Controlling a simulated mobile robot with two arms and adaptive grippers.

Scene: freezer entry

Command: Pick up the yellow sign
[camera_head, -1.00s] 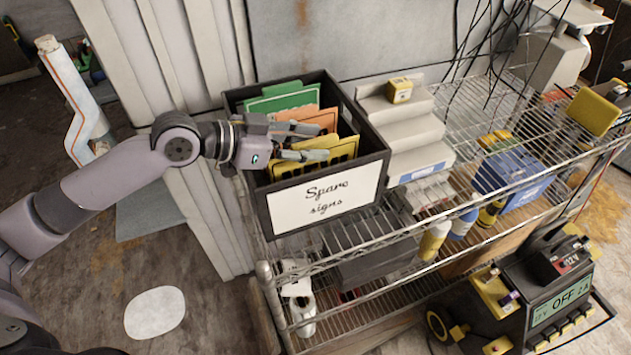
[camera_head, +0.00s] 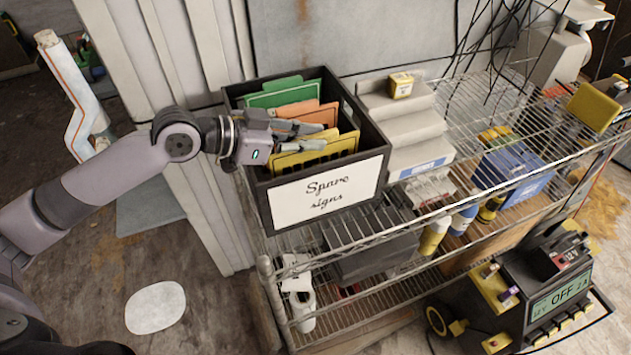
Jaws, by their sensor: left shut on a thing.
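The yellow sign (camera_head: 318,157) stands at the front of the black "Spare signs" box (camera_head: 265,205), leaning inside it. An orange sign (camera_head: 308,112) and a green sign (camera_head: 288,95) stand behind it. My left gripper (camera_head: 318,138) reaches in from the left over the box and is shut on the yellow sign near its top edge. The fingers hide part of the yellow and orange signs. The sign's lower part is hidden by the box's front wall. My right gripper is not in view.
The box sits on a wire shelf rack (camera_head: 520,100). To its right are a stepped white stand (camera_head: 408,130) with a small yellow block (camera_head: 401,87) and a blue bin (camera_head: 515,172). A battery charger (camera_head: 550,290) stands at the lower right. Cables hang at the upper right.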

